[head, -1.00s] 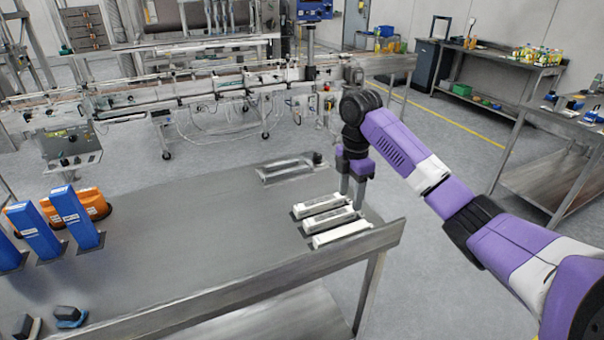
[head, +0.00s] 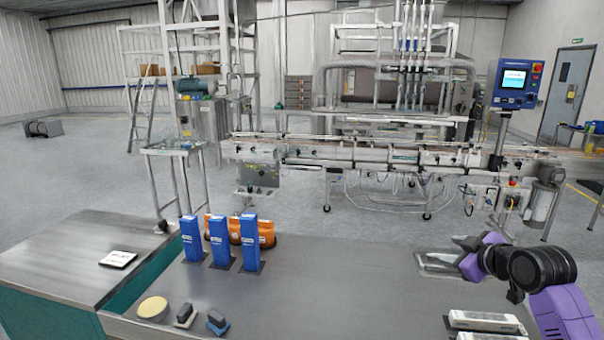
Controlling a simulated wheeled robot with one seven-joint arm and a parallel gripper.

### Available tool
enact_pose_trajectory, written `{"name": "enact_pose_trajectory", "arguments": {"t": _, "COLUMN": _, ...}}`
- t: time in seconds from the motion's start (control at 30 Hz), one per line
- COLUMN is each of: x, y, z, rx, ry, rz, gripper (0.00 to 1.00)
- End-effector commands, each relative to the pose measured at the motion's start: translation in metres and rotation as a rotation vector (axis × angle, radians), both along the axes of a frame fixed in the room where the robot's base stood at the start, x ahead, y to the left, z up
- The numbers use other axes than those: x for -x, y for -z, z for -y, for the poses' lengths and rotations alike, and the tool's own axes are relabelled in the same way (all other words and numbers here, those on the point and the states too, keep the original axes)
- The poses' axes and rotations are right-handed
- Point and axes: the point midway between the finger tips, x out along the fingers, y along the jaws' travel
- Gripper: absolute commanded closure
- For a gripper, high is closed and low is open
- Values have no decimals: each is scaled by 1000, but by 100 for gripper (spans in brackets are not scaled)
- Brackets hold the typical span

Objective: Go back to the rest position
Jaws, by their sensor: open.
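My gripper (head: 460,252) is at the right of the head view, above the right part of the grey metal table (head: 330,290). Its fingers point left and are apart, with nothing seen between them. My purple and black arm comes in from the lower right corner. A flat metal tray-like piece (head: 436,262) lies on the table just left of and partly behind the gripper. White long boxes (head: 486,320) lie on the table below my arm, partly hidden by it or cut by the frame.
Small dark and blue pieces (head: 217,322) and a round yellowish disc (head: 153,308) lie near the front left. The filling line (head: 395,155) stands behind, with a blue control panel (head: 513,83).

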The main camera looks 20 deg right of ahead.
Motion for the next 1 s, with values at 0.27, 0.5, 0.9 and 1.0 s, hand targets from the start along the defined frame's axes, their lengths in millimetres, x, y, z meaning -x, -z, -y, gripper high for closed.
{"name": "enact_pose_trajectory", "arguments": {"t": 0.27, "x": -7, "y": -10, "z": -100, "rx": -253, "ry": 95, "rz": 420, "gripper": 48}}
{"name": "enact_pose_trajectory", "arguments": {"t": 0.5, "x": 37, "y": 1, "z": -166, "rx": -432, "ry": 179, "rz": 645, "gripper": 48}}
{"name": "enact_pose_trajectory", "arguments": {"t": 0.9, "x": 163, "y": 33, "z": -258, "rx": -586, "ry": 265, "rz": 794, "gripper": 48}}
{"name": "enact_pose_trajectory", "arguments": {"t": 1.0, "x": 199, "y": 39, "z": -277, "rx": -596, "ry": 265, "rz": 790, "gripper": 48}}
